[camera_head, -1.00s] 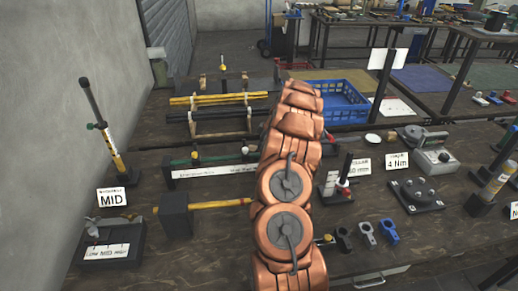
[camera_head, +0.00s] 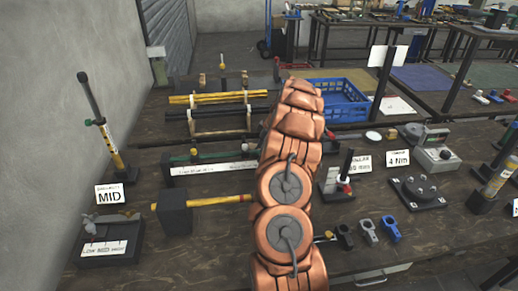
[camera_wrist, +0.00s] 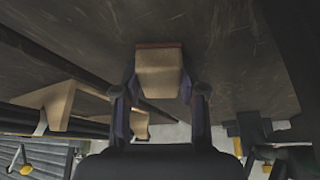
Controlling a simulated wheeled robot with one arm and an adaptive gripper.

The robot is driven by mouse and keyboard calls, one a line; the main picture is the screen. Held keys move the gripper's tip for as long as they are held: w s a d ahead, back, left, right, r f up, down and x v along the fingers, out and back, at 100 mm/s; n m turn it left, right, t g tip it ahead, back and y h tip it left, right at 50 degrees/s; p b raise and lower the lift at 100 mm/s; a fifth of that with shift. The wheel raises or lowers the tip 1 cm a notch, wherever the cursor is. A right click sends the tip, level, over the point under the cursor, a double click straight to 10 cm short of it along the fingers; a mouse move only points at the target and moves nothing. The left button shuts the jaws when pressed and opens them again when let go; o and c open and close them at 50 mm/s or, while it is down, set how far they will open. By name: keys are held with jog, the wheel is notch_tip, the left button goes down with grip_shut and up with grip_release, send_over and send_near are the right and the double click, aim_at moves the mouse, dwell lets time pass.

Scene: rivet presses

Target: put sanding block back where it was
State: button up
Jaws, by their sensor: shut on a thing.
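In the wrist view, my gripper (camera_wrist: 159,88) is shut on the sanding block (camera_wrist: 160,73), a tan block with a reddish-brown strip along its upper edge in the picture. The two dark fingers sit on its left and right sides. The dark worn wooden surface (camera_wrist: 225,60) is behind the block; I cannot tell whether the block touches it. In the head view, my copper-coloured arm hides the gripper and the block.
In the wrist view, tan wooden supports (camera_wrist: 57,105) and dark rods lie left of the block. In the head view, a rod rack (camera_head: 228,126), a blue crate (camera_head: 345,100) and a black mallet (camera_head: 175,213) surround my arm. Bare tabletop (camera_head: 190,262) shows at the front left.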

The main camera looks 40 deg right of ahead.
jog(key=o, duration=0.8)
jog(key=shift+s+a+f, duration=0.2)
jog(key=shift+s+f, duration=0.05)
jog(key=shift+f, duration=0.5)
jog(key=shift+c, duration=0.2)
jog(key=o, duration=0.4)
jog(key=shift+w+f, duration=0.1)
jog(key=shift+f, duration=0.1)
jog(key=shift+o, duration=0.2)
jog(key=shift+d+r, duration=0.15)
jog(key=shift+r, duration=0.2)
jog(key=shift+r, duration=0.15)
jog(key=shift+w+r+p, duration=0.1)
jog(key=shift+r+p, duration=0.55)
jog(key=shift+p, duration=0.5)
jog(key=b+v, duration=0.4)
jog(key=v, duration=0.8)
jog(key=shift+w+d, duration=0.1)
jog(key=shift+d, duration=0.05)
